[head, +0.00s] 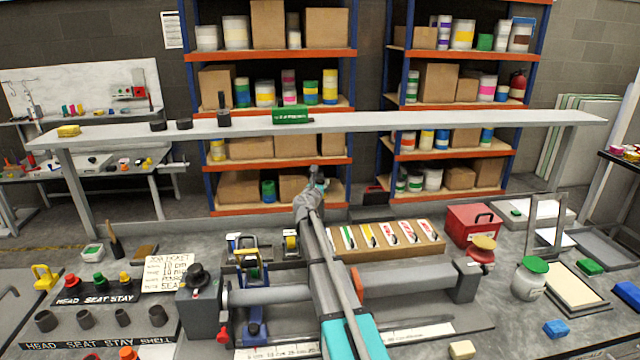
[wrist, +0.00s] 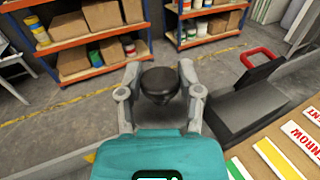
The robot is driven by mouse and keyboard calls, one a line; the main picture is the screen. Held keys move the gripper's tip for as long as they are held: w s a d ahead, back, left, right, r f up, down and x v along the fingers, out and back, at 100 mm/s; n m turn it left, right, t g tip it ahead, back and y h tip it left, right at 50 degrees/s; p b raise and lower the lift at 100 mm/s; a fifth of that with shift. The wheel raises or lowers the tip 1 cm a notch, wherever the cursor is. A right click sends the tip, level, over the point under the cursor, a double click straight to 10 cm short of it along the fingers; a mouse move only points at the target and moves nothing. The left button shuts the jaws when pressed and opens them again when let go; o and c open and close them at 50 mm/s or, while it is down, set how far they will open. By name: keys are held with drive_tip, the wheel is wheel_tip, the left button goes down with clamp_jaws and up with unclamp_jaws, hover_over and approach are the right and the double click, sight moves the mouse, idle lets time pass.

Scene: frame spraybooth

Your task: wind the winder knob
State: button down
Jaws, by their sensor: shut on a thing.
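My gripper (wrist: 159,80) is shut on a round black knob-like piece (wrist: 158,83), with a finger on either side of it. The piece has a wide flat top and narrows below. What lies under it is hidden. In the head view my gripper (head: 316,178) is at the far side of the bench, and the held piece cannot be made out there. A separate black knob (head: 197,275) stands on the grey end block (head: 203,310) of a roller (head: 270,295) at the left. My gripper is well apart from it. I cannot tell which is the winder knob.
A long raised shelf (head: 400,127) crosses behind the bench. A cardboard tray (head: 385,251) of coloured decals and a red toolbox (head: 472,225) are right of my arm. Cups and a lettered card (head: 165,271) are at the left. A black box with a red handle (wrist: 262,55) is near my gripper.

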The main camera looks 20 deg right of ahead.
drive_tip(key=shift+n+t+y, duration=0.3)
drive_tip(key=shift+y, duration=0.1)
drive_tip(key=n+t+y, duration=0.1)
drive_tip(key=n+y, duration=0.1)
drive_tip(key=y, duration=0.1)
drive_tip(key=n+t+y, duration=0.2)
drive_tip(key=n+y, duration=0.1)
drive_tip(key=y, duration=0.1)
drive_tip(key=shift+d, duration=0.1)
drive_tip(key=n+y, duration=0.3)
drive_tip(key=y, duration=0.2)
drive_tip(key=n+g+y, duration=0.1)
drive_tip(key=n+y, duration=0.3)
drive_tip(key=y, duration=0.2)
drive_tip(key=shift+w, duration=0.2)
drive_tip(key=n+g+y, duration=0.7)
drive_tip(key=y, duration=0.1)
drive_tip(key=shift+w, duration=0.1)
drive_tip(key=n+g+y, duration=0.2)
drive_tip(key=n+g, duration=0.1)
drive_tip(key=g, duration=0.1)
drive_tip(key=shift+g, duration=0.4)
drive_tip(key=shift+n+g+y, duration=0.4)
drive_tip(key=shift+n+g, duration=0.9)
drive_tip(key=shift+g, duration=0.4)
drive_tip(key=shift+s, duration=0.2)
